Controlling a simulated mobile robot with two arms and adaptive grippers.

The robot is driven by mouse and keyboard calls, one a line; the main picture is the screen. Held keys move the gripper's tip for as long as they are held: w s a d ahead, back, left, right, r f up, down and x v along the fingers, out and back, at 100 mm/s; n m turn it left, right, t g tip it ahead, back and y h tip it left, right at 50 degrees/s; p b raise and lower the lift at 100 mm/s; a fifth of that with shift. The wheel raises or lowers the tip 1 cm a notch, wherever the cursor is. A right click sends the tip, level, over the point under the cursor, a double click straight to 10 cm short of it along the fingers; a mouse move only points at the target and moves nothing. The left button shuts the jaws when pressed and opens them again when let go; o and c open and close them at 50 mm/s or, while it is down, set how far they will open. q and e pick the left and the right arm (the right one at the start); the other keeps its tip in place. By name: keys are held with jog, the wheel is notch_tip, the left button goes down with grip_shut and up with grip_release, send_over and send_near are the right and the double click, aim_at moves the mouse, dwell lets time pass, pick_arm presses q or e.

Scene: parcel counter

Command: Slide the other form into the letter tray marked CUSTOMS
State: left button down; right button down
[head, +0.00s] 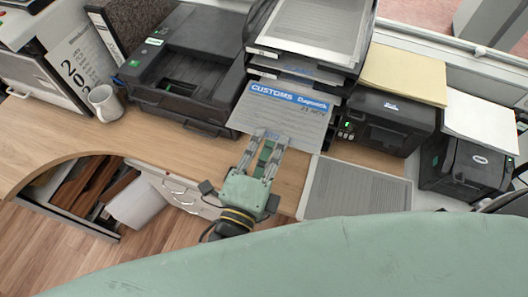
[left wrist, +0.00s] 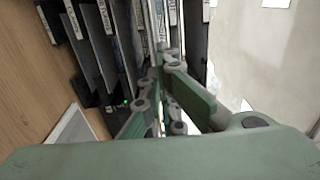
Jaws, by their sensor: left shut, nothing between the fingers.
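A grey form with a blue header reading CUSTOMS (head: 290,111) sticks out toward me from the front of the black letter tray stack (head: 318,62). Its far edge is hidden in the stack, and I cannot tell which tray it lies in. My left gripper (head: 269,138) is shut and empty, its fingertips overlapping the form's near edge; I cannot tell whether they touch. In the left wrist view the left gripper's fingers (left wrist: 161,76) show before the tray stack, seen sideways with several small labels (left wrist: 105,22). My right gripper is not in view.
A flat, finely lined grey panel with a pale border (head: 356,189) lies at the counter's front edge. Black printers (head: 190,65) (head: 386,124) flank the stack. An open drawer (head: 72,197) is below. The wooden counter (head: 60,135) is clear at front left.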

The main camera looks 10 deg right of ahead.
aim_at(284, 107)
pick_arm(q)
jog(key=x, duration=0.2)
jog(key=shift+w+d, duration=0.25)
jog(key=shift+w, duration=0.05)
jog(key=x, duration=0.3)
jog(key=shift+w, duration=0.15)
jog(key=shift+x, duration=2.15)
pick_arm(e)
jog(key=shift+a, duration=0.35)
pick_arm(q)
jog(key=c, duration=2.5)
grip_release()
jog(key=shift+f, duration=0.15)
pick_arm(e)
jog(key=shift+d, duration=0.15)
pick_arm(q)
jog(key=o, duration=0.6)
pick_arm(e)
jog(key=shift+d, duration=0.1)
pick_arm(q)
jog(key=shift+o, duration=0.7)
jog(key=shift+f, duration=0.2)
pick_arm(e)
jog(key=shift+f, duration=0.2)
